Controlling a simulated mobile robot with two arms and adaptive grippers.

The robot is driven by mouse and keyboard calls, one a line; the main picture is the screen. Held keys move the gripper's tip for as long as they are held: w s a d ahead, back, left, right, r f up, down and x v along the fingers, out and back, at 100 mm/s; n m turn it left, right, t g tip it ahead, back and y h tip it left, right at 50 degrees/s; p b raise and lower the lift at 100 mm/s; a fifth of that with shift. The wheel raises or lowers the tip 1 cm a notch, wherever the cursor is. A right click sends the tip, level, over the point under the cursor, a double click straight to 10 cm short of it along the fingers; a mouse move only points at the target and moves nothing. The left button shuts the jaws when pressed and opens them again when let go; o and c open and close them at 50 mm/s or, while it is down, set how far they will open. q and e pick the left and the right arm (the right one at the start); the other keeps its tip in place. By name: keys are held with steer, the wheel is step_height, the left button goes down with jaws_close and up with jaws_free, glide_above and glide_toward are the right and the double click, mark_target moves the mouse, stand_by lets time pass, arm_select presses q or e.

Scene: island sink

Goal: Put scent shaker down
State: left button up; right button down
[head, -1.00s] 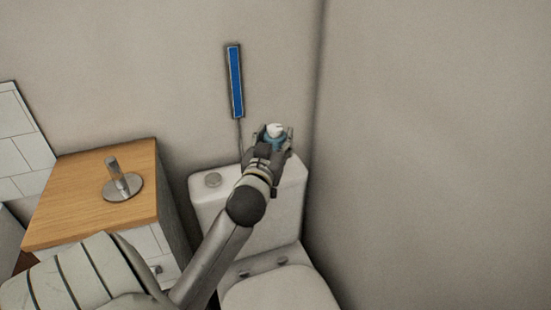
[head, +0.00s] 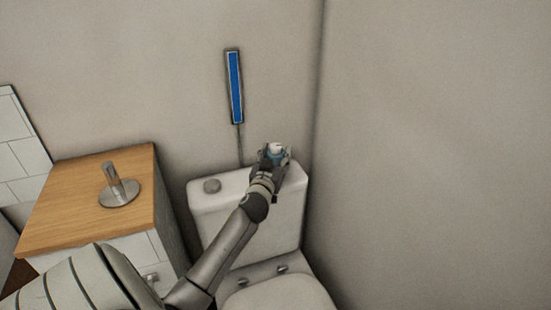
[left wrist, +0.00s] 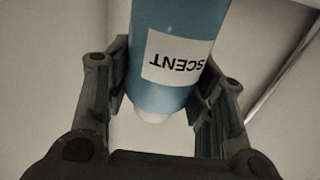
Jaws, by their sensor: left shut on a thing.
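The scent shaker is a blue bottle with a white top. In the head view the shaker (head: 276,149) is over the right part of the toilet cistern lid. My left gripper (head: 273,155) is shut on it. In the left wrist view the shaker (left wrist: 175,50) sits between the two fingers of my left gripper (left wrist: 158,100), with its white label reading SCENT upside down. The gripper hides the shaker's lower part in the head view, so I cannot tell whether it touches the lid. My right gripper is not in view.
A wooden-topped cabinet (head: 80,190) with a metal holder (head: 119,190) stands at left. A blue strip (head: 235,86) hangs on the wall. A bare wall is close at right.

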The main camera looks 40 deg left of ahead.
arm_select(q)
steer(key=shift+f, duration=0.2)
steer(key=shift+f, duration=0.15)
steer(key=o, duration=1.1)
steer(key=shift+s+d+r, duration=0.1)
steer(key=shift+r, duration=0.1)
steer(key=p+v, duration=0.2)
steer(key=v, duration=0.9)
steer(key=shift+s, duration=0.4)
steer(key=shift+d, duration=0.1)
